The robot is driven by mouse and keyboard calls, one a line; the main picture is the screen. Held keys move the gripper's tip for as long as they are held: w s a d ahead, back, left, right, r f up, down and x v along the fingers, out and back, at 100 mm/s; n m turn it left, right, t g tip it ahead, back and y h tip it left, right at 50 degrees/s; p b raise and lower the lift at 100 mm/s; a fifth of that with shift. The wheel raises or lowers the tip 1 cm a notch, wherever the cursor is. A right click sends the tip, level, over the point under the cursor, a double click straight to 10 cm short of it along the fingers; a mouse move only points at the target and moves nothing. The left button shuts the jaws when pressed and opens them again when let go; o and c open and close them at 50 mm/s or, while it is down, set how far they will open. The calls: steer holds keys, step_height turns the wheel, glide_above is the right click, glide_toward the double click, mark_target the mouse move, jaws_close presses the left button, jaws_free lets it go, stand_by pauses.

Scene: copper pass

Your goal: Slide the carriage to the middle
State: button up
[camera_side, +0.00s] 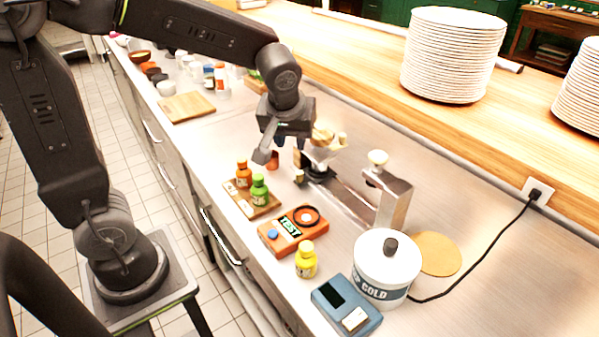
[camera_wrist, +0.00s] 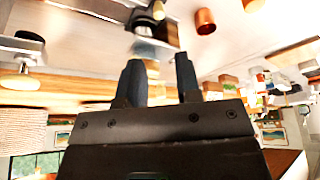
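A metal rail (camera_side: 352,198) runs along the steel counter, from a dark-based fitting (camera_side: 318,174) to an upright metal bracket (camera_side: 397,200) with a cream knob (camera_side: 378,157). A pale, cream-and-wood piece (camera_side: 329,150) stands over the dark fitting at the rail's far end; I cannot tell for sure which part is the carriage. My gripper (camera_side: 280,152) hangs just left of this piece, above the counter. In the wrist view my gripper's two dark fingers (camera_wrist: 160,80) are apart, with no clear contact on anything. The bracket's knob (camera_wrist: 22,80) shows there at left.
Near the front are a board (camera_side: 262,208) with orange and green bottles, an orange tester (camera_side: 291,229), a yellow bottle (camera_side: 306,262), a blue device (camera_side: 346,306) and a white pot (camera_side: 386,270). Plate stacks (camera_side: 453,55) stand on the wooden shelf. A black cord (camera_side: 497,243) crosses the counter.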

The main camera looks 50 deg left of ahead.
mark_target(300, 173)
steer(key=shift+n, duration=0.3)
steer(key=x, duration=1.5)
steer(key=shift+w+a+r, duration=0.1)
steer(key=shift+w+r, duration=0.05)
steer(key=shift+w, duration=0.2)
steer(key=shift+c, duration=0.3)
jaws_close()
